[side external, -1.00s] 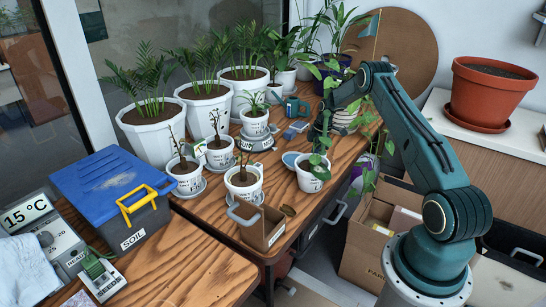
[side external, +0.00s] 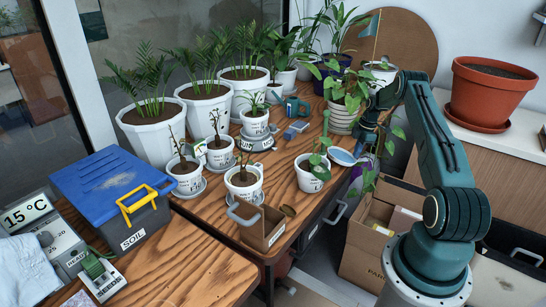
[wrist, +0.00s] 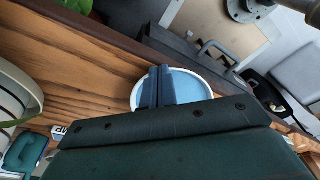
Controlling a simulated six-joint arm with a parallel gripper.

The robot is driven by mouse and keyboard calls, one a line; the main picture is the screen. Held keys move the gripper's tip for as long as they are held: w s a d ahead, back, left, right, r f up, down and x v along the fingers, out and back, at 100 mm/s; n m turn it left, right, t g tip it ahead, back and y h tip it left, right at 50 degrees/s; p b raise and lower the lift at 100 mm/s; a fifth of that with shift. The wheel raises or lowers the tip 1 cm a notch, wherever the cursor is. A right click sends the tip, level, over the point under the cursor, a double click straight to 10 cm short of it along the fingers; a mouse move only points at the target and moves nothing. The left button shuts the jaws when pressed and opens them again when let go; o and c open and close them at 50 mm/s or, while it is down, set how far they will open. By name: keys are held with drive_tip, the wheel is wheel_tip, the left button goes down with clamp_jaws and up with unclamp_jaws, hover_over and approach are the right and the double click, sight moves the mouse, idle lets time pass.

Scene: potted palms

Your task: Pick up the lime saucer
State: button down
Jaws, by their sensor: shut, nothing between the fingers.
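No lime-coloured saucer shows. A round saucer (side external: 341,157) with a blue inside and pale rim is at the table's right edge, right of a small white potted leafy plant (side external: 311,174). The wrist view shows the saucer (wrist: 190,88) beneath my fingers, overlapping the dark table edge. My gripper (side external: 360,150) points down at the saucer, partly hidden by trailing leaves. In the wrist view my gripper (wrist: 160,72) has its two fingers together, with nothing between them. I cannot tell whether the fingertips touch the saucer or whether it lies flat.
A trailing plant in a ribbed white pot (side external: 343,118) stands close behind my gripper. Several white pots stand to the left. A small brown box (side external: 263,229) is at the front edge. An open carton (side external: 372,240) stands below the table's right side. Bare wood (wrist: 75,70) shows beside the saucer.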

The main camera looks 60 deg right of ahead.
drive_tip(key=shift+s+d, duration=0.1)
drive_tip(key=shift+s, duration=0.05)
drive_tip(key=shift+r, duration=0.7)
drive_tip(key=shift+r, duration=0.1)
wheel_tip(320, 180, up, 10)
drive_tip(key=shift+s+d, duration=0.15)
idle(0.5)
